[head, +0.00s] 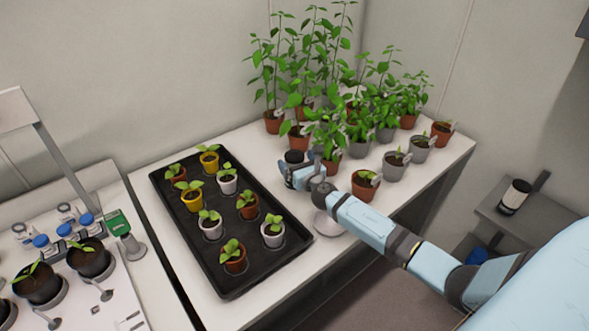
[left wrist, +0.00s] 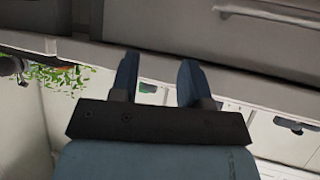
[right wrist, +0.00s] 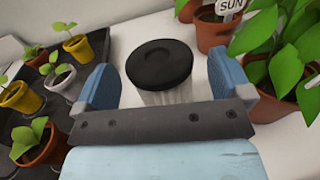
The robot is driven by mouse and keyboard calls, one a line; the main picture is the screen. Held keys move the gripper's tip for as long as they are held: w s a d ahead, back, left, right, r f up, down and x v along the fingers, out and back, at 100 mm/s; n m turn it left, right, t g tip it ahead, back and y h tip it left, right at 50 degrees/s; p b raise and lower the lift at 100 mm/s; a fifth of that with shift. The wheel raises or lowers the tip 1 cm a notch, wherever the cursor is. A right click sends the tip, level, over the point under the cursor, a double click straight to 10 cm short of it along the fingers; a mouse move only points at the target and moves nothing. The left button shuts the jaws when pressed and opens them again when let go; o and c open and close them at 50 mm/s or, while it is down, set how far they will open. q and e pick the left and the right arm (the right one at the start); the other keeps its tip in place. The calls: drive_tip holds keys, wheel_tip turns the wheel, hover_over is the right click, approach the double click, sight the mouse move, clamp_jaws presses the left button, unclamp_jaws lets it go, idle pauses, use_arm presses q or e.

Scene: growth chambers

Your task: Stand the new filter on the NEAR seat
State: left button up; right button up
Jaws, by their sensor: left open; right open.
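A pale ribbed cylinder with a black cap (right wrist: 160,68), which looks like a filter, stands upright on the white bench. My right gripper (right wrist: 158,85) is open, with one finger on each side of it; I cannot tell if they touch it. In the head view its cap (head: 294,157) shows just beyond my right gripper (head: 302,178). A similar black-and-white cylinder (head: 515,195) stands on a grey shelf at the right. I cannot tell which is new. A white round base (head: 327,224), possibly a seat, is partly hidden under my right arm. My left gripper (left wrist: 158,82) is open and empty.
A black tray (head: 165,215) of small potted seedlings lies left of my right gripper. Tall potted plants (head: 320,70) crowd the bench behind and right of it. A brown pot (head: 365,187) stands close to my right forearm. Blue-capped bottles (head: 42,242) stand at the far left.

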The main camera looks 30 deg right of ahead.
drive_tip(key=shift+w+f, duration=0.1)
drive_tip(key=shift+w, duration=0.75)
drive_tip(key=shift+d, duration=0.1)
drive_tip(key=c, duration=1.2)
